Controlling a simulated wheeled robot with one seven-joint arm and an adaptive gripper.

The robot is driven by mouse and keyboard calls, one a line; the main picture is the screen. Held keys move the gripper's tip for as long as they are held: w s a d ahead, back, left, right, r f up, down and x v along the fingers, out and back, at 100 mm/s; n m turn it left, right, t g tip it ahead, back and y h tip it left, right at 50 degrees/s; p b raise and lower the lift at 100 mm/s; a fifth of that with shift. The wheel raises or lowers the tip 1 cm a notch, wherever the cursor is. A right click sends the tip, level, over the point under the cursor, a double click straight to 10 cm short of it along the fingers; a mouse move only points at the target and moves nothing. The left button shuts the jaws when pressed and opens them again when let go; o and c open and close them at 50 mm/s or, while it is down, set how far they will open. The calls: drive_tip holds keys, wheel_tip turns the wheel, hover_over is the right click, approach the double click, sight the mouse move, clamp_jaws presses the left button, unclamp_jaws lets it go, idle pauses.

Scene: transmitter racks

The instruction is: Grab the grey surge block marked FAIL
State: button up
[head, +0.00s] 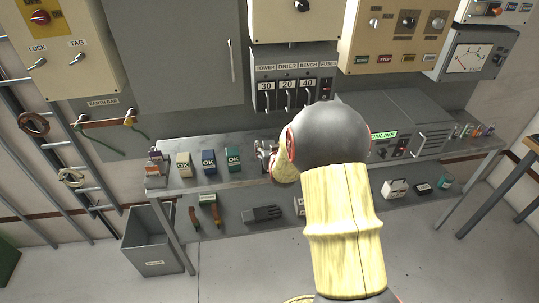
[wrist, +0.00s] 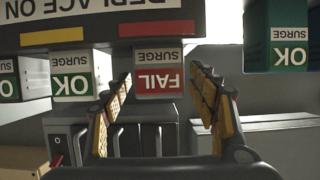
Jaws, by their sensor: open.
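The surge block marked FAIL (wrist: 158,78) has a red and white label that reads upside down in the wrist view. It sits under a dark panel with a red stripe. My gripper (wrist: 160,76) is open, with one yellow-padded finger to each side of the block in the picture and visible gaps between. I cannot tell how deep the fingers reach. In the head view my gripper (head: 265,153) is mostly hidden behind my arm at the bench, and I cannot make out the FAIL block there.
Loose blocks, including a blue one (head: 209,162), stand on the bench (head: 262,184). A grey bin (head: 152,245) stands on the floor, front left.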

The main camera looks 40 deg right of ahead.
drive_tip(key=shift+c, duration=0.4)
drive_tip(key=c, duration=1.3)
